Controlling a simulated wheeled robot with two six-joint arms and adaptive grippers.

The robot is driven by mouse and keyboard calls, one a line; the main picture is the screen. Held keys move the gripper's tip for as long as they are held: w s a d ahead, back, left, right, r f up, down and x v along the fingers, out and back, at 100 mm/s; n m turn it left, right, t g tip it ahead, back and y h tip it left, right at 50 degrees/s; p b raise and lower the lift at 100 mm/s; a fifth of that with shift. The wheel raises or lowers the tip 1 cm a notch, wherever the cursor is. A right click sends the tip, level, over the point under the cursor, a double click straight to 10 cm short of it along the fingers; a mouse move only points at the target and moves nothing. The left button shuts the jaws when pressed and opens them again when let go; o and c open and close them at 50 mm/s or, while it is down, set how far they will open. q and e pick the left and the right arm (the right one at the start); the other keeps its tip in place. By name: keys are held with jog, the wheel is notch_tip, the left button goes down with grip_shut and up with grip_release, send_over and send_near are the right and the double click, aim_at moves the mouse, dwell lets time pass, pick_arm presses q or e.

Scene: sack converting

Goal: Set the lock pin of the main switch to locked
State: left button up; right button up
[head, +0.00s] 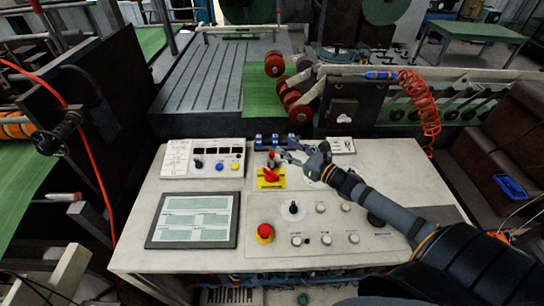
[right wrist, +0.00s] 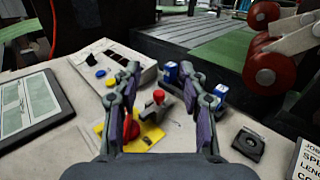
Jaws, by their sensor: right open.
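The main switch is a red rotary handle (head: 270,176) on a yellow plate (head: 265,185) at the back of the console. The lock pin, with a red knob (head: 274,155) on a grey stem, stands just behind the handle. In the right wrist view, the red knob (right wrist: 158,96) appears between the fingers, and the red handle (right wrist: 131,130) is partly behind the left finger. My right gripper (head: 289,155) reaches in from the right, open and empty, next to the pin. I cannot tell whether a finger touches it. My left gripper is out of view.
The console (head: 145,235) carries a screen (head: 195,220), a red emergency button (head: 265,232), and several knobs. A button box (head: 203,158) stands left of the switch. Blue-and-white blocks (head: 277,141) sit close behind the pin. Red rollers (head: 283,85) lie beyond.

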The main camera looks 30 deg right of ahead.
pick_arm(q)
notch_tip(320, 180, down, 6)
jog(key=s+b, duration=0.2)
jog(key=b, duration=0.3)
pick_arm(e)
send_near(272, 153)
jog(key=shift+w+a+f, duration=0.2)
jog(key=shift+w+f, duration=0.15)
jog(key=shift+w, duration=0.25)
jog(key=shift+w+a+f, duration=0.15)
jog(key=shift+w+f, duration=0.2)
jog(key=shift+w, duration=0.3)
jog(key=shift+w+a+r+p, duration=0.15)
jog(key=shift+w+r+p, duration=0.2)
jog(key=shift+r+p, duration=0.25)
jog(key=p+x, duration=0.2)
jog(key=x, duration=0.3)
jog(key=shift+w+a+r+p, duration=0.15)
jog(key=shift+w+r+p, duration=0.05)
jog(key=shift+w+p, duration=0.15)
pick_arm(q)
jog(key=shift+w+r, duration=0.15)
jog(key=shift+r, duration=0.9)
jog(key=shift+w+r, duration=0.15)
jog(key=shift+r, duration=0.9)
pick_arm(e)
jog(key=shift+w+a+f, duration=0.2)
jog(key=shift+w, duration=0.2)
jog(key=shift+c, duration=0.4)
grip_shut()
